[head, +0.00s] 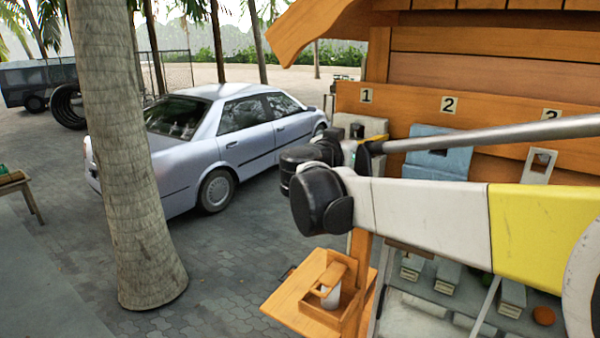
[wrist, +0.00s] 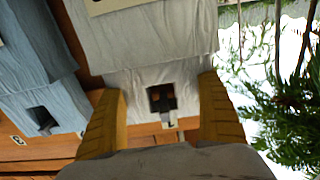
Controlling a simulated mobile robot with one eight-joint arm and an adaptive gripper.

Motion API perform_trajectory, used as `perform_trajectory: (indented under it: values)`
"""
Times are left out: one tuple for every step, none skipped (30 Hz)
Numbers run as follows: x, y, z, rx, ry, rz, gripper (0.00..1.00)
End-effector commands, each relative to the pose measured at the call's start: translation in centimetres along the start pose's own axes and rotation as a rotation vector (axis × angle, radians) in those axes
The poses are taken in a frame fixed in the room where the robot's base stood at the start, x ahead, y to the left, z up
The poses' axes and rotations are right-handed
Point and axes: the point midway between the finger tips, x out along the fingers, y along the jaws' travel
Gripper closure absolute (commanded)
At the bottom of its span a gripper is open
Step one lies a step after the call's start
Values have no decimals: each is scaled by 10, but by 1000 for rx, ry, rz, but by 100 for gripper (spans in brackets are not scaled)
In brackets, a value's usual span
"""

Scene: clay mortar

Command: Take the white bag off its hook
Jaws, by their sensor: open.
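The white bag (wrist: 150,48) hangs on the wooden board in the middle of the wrist view, with its dark handle hole near the board's hook. In the head view, only a pale top part of it (head: 375,126) shows under label 1, behind my arm. My gripper (wrist: 162,90) is open, with a yellow finger on each side of the handle hole. Nothing is clearly gripped, and I cannot tell whether the fingers touch the cloth. In the head view my arm hides most of the gripper. The hook is small and partly lost in the dark hole.
A blue bag (head: 440,150) hangs under label 2, and a pale bag (head: 541,163) under label 3. Below is a wooden tray (head: 325,308) with a white cup (head: 331,295). A palm trunk (head: 125,150) and a parked car (head: 225,140) stand to the left.

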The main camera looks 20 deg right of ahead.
Motion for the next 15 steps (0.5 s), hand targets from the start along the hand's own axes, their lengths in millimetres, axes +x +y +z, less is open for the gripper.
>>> perform_trajectory:
  values:
    - [2,0,0,0,0,0,15]
    - [3,0,0,0,0,0,15]
    - [3,0,0,0,0,-1,15]
    - [3,0,1,0,0,-1,15]
    - [3,0,1,0,0,-1,15]
    - [3,0,1,0,0,-1,15]
    - [3,0,1,0,0,-1,15]
    - [3,0,1,0,0,-1,21]
    - [3,0,1,0,0,-1,33]
    - [3,0,1,0,0,-1,42]
    - [3,0,1,0,0,-1,51]
    - [3,0,1,0,0,-1,64]
    - [3,0,1,0,0,-1,72]
    - [3,0,1,0,0,-1,72]
    - [2,0,0,0,0,-1,72]
